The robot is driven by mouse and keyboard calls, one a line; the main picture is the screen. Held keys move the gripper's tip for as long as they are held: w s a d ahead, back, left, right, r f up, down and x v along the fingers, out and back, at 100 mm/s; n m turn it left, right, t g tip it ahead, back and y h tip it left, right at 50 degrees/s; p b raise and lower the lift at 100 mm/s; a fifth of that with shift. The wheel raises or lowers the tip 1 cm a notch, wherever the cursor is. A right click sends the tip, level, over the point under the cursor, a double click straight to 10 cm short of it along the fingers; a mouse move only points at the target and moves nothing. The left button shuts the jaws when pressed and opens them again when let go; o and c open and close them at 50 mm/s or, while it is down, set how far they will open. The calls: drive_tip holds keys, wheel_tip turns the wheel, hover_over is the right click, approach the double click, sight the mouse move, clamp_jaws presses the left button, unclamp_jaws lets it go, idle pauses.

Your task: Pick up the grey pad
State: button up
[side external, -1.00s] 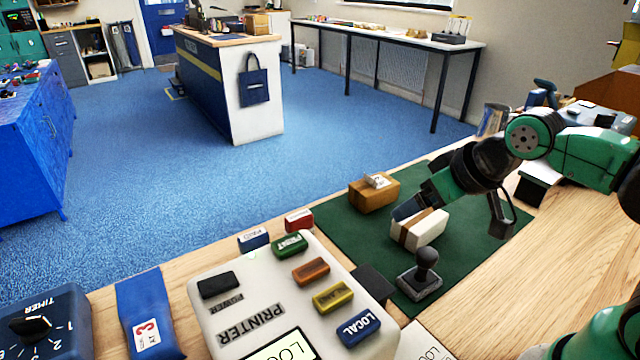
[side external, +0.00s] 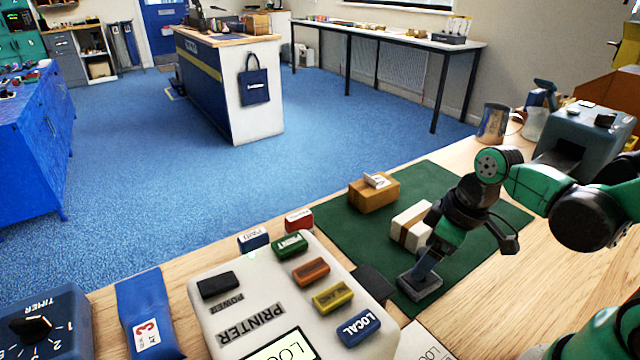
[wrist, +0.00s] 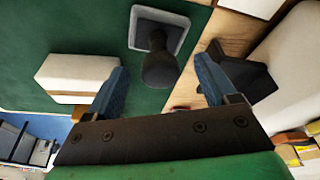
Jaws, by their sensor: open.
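The grey pad (side external: 421,288) is a square grey block at the front edge of the green mat, with a black knob handle on top. In the wrist view its square base (wrist: 182,22) lies at the top centre, and the black knob (wrist: 159,70) shows between the two blue fingertips. My gripper (side external: 424,266) is directly over the pad in the side view and hides the knob there. In the wrist view my gripper (wrist: 163,72) is open, one finger on each side of the knob, apart from it.
A white carton with a brown band (side external: 411,226) stands close behind the pad. A brown box (side external: 374,193) stands farther back on the green mat (side external: 480,210). A dark block (side external: 373,284) sits beside the printer panel (side external: 225,318) on the left. The mat's right side is clear.

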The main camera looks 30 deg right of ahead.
drive_tip(key=shift+w+f, duration=0.1)
drive_tip(key=shift+f, duration=0.5)
clamp_jaws()
drive_tip(key=shift+r, duration=0.2)
wheel_tip(320, 180, up, 20)
drive_tip(key=shift+f, duration=0.2)
idle(0.6)
